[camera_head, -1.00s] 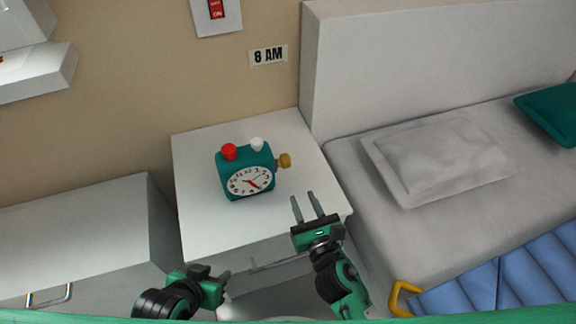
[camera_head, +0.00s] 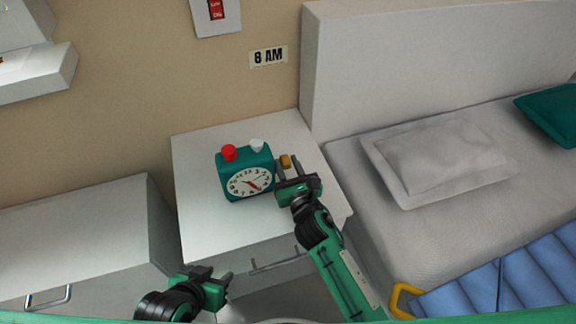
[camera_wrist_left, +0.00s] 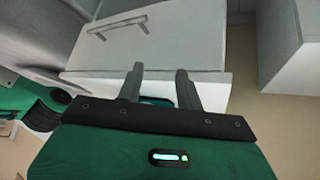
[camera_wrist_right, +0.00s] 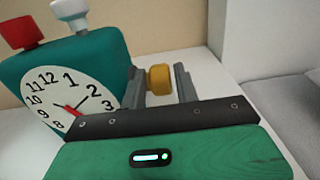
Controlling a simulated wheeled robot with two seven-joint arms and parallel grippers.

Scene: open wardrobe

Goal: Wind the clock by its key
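The teal clock (camera_head: 232,188) stands upright on the white nightstand, with a red knob (camera_head: 229,152) and a white knob (camera_head: 257,145) on top. Its yellow key (camera_head: 286,161) sticks out from its right side. My right gripper (camera_head: 289,168) is open at the key; in the right wrist view the key (camera_wrist_right: 160,79) sits between the two fingers (camera_wrist_right: 158,86), with a visible gap to the right finger. Contact with the left finger is unclear. My left gripper (camera_head: 228,280) is open and empty, low in front of the nightstand; its fingers also show in the left wrist view (camera_wrist_left: 160,84).
The nightstand top (camera_head: 200,222) is clear around the clock. A bed (camera_head: 350,170) with a grey pillow (camera_head: 437,160) stands to the right, and a white cabinet (camera_head: 80,235) to the left. An "8 AM" sign (camera_head: 268,56) is on the wall.

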